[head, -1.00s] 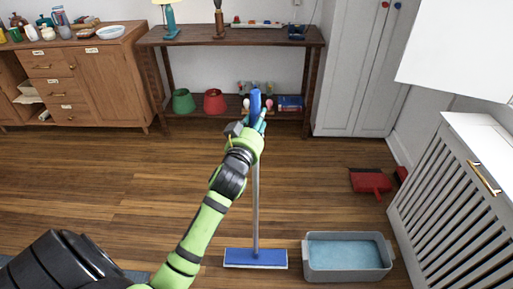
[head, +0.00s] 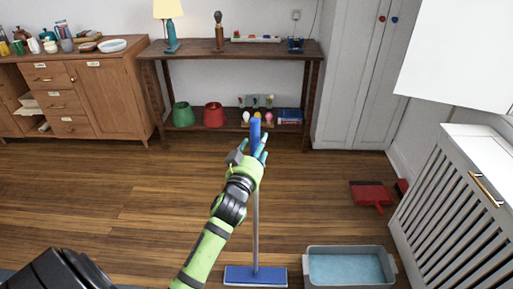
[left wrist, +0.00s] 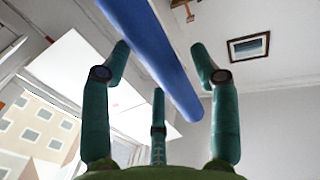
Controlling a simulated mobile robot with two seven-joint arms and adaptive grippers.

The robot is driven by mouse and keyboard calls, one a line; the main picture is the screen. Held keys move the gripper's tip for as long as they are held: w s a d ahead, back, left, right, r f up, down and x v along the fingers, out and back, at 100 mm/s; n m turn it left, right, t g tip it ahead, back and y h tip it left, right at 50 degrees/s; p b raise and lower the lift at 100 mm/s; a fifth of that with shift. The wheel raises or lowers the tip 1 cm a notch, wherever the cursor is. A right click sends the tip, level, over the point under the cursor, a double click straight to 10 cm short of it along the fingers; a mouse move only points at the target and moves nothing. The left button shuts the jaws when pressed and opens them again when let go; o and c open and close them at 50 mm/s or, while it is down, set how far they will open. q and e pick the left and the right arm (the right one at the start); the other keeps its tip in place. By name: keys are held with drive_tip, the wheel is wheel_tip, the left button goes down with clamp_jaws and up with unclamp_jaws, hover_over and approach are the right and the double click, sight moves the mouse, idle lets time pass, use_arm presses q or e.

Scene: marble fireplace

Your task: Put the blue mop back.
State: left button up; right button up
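The blue mop stands upright on the wood floor, with its flat blue head (head: 255,276) down, a grey pole and a blue grip (head: 255,130) on top. My left gripper (head: 262,148) is at the blue grip, near its upper end. In the left wrist view, the blue grip (left wrist: 155,55) passes between the spread fingers of my left gripper (left wrist: 160,55). A gap shows between the grip and the right finger; the left fingertip is close to the grip, and contact there cannot be told. My right gripper is not in view.
A grey tub of water (head: 349,279) stands right of the mop head. A red dustpan (head: 371,194) lies farther back, near a slatted white cabinet (head: 455,210). A dark wooden shelf table (head: 230,49) and a drawer cabinet (head: 115,95) stand along the back wall. The floor left of the mop is clear.

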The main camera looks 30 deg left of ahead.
use_arm(q)
drive_tip(key=shift+r, duration=0.1)
drive_tip(key=shift+r+v, duration=0.2)
drive_tip(key=shift+v, duration=5.8)
drive_tip(key=s+d+f+m+g+h, duration=0.1)
drive_tip(key=d+f+g, duration=0.15)
drive_tip(key=f, duration=0.85)
drive_tip(key=s+d+f+m+g+h, duration=0.1)
drive_tip(key=s+d+f+g+h, duration=0.15)
drive_tip(key=f, duration=0.95)
drive_tip(key=s+d+f+m+g+h, duration=0.1)
drive_tip(key=d+f+g, duration=0.15)
drive_tip(key=f, duration=0.85)
drive_tip(key=s+d+f+m+g+h, duration=0.1)
drive_tip(key=s+f+g, duration=0.1)
drive_tip(key=s+f, duration=0.6)
drive_tip(key=s+d+f+m+g, duration=0.1)
drive_tip(key=s+d+f+g, duration=0.15)
drive_tip(key=s+f, duration=0.6)
drive_tip(key=s+a+f+m+g, duration=0.1)
drive_tip(key=s+f+g, duration=0.3)
drive_tip(key=s, duration=1)
wheel_tip(320, 180, down, 2)
drive_tip(key=shift+a+f+b, duration=0.15)
drive_tip(key=shift+a+b, duration=0.2)
drive_tip(key=shift+a, duration=0.25)
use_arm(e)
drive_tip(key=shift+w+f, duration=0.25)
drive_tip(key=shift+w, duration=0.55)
